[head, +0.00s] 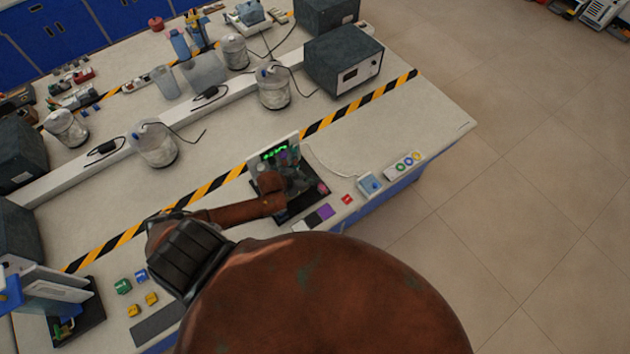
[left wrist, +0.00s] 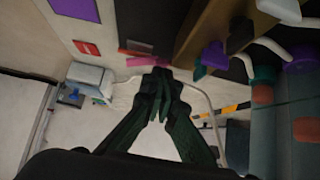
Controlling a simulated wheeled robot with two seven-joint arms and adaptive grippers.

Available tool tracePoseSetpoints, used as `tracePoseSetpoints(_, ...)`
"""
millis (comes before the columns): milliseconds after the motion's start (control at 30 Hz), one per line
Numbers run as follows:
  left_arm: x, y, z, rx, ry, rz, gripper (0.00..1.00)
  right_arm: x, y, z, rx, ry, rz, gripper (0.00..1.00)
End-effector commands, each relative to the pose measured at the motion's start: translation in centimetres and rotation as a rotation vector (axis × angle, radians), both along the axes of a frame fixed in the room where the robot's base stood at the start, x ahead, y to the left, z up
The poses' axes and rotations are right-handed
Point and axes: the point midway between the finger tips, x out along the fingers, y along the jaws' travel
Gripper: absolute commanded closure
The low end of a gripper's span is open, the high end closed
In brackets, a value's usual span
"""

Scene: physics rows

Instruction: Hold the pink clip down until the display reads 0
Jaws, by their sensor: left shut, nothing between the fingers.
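The display (head: 274,152) shows green digits on an upright panel in the head view; they are too small to read. It stands at the back of a dark base on the bench. The pink clip (head: 322,188) shows at the right of that base. In the left wrist view a pink bar (left wrist: 138,61), likely the clip, is right at my fingertips; I cannot tell whether they touch it or press it. My left gripper (head: 298,184) is shut and empty over the base, and its dark fingers (left wrist: 158,75) meet in the wrist view. My right gripper is not in view.
A red card (head: 347,199), a purple card (head: 326,211) and a blue-topped box (head: 370,184) lie near the bench's front edge. A striped tape line (head: 340,117) runs behind. Glass jars (head: 273,88) and a grey instrument (head: 343,62) stand farther back.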

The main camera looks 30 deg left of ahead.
Motion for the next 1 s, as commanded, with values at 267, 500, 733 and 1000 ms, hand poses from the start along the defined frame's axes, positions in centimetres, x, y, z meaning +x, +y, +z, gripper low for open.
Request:
tracePoseSetpoints(267, -0.2, -0.1, -0.3, -0.001, 0.006, 0.000, 1.00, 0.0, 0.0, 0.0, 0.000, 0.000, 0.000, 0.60)
tracePoseSetpoints(500, -0.2, -0.1, -0.2, -0.001, 0.006, 0.000, 1.00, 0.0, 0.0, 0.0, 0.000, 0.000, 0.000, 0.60)
tracePoseSetpoints(733, -0.5, -0.8, 0.2, -0.002, 0.006, 0.000, 1.00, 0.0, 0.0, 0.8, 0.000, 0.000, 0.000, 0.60)
tracePoseSetpoints(1000, -0.8, -1.6, 0.4, -0.003, 0.007, -0.001, 1.00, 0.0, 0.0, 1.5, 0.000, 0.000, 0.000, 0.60)
